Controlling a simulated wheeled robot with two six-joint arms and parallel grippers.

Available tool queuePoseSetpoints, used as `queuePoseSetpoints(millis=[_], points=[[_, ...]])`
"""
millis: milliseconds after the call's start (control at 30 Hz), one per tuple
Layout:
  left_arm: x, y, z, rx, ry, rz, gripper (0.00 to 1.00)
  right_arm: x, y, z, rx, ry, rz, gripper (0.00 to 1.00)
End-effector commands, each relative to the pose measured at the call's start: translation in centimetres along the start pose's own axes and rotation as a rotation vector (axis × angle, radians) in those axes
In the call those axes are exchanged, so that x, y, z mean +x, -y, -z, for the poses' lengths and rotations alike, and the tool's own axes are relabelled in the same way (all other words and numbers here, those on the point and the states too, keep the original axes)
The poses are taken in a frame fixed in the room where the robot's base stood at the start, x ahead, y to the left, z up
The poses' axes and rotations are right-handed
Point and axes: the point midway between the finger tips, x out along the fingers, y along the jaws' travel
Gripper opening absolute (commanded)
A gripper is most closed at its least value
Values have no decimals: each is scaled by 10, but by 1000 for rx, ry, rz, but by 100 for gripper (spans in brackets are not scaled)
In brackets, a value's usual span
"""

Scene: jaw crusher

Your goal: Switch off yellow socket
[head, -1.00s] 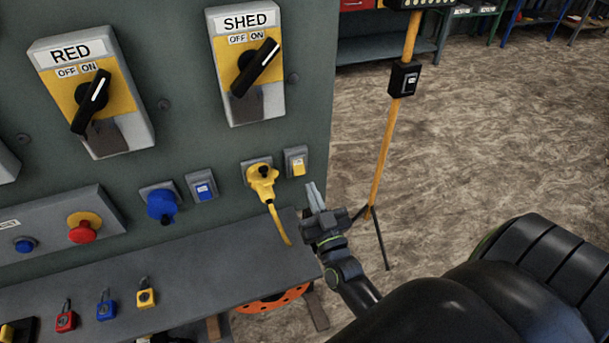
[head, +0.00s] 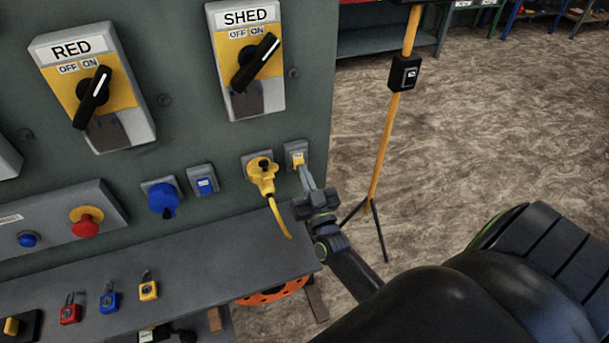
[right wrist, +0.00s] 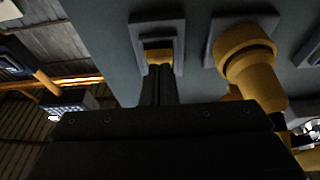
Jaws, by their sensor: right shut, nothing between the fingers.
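The yellow socket (head: 258,164) is on the grey-green panel with a yellow plug and cable (head: 266,185) in it. Its yellow rocker switch (head: 298,158) sits in a grey frame just to the right. My right gripper (head: 303,170) is shut and empty, with its fingertips at the lower part of the switch. In the right wrist view, the fingers (right wrist: 158,80) reach up to the yellow switch (right wrist: 158,54) and hide its lower edge; I cannot tell whether they press it. The yellow plug (right wrist: 250,65) is beside them. My left gripper is not in view.
A blue socket (head: 161,199) and blue switch (head: 204,184) are to the left. RED (head: 92,94) and SHED (head: 252,65) rotary switches are above. A shelf (head: 150,270) with small padlocks juts out below. A yellow stand (head: 385,150) is on the right.

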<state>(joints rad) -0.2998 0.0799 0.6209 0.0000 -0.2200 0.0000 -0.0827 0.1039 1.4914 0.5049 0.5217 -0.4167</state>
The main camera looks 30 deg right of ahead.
Motion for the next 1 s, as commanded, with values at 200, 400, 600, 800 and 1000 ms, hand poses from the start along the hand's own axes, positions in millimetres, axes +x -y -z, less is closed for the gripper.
queuePoseSetpoints(millis=[200,400,600,800,1000], points=[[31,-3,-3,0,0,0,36,2,0,-14,1,-69,-1,0],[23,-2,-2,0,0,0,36,4,0,-6,0,-66,-1,0],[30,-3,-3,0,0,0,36,-14,0,-10,-1,-64,-2,0],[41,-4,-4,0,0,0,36,-48,0,-13,0,-64,-3,0],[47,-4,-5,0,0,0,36,-68,0,-13,0,-66,-2,0]])
